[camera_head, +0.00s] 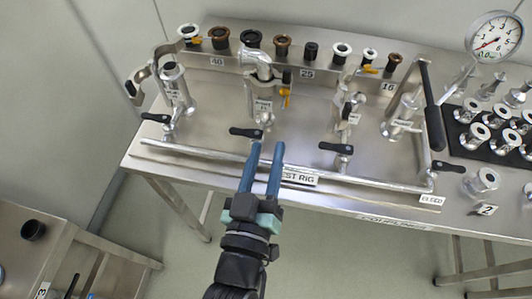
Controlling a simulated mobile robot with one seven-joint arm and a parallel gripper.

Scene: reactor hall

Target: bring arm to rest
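My gripper (267,147) is in the lower middle of the head view, with two blue fingers pointing up the picture toward the test rig (195,153). The fingers are apart and nothing shows between them, so it is open and empty. The fingertips overlap the rig's front pipe in the picture, left of the "TEST RIG" label (299,177). I cannot tell whether they touch the rig or hover in front of it. My dark forearm comes up from the bottom edge.
The steel table (400,207) carries the rig, with black-handled valves (336,148) along the front pipe. A black lever (433,115) and a pressure gauge (494,37) stand at the right. Fittings fill a black mat (482,143). A steel bench (35,260) is lower left; floor between is clear.

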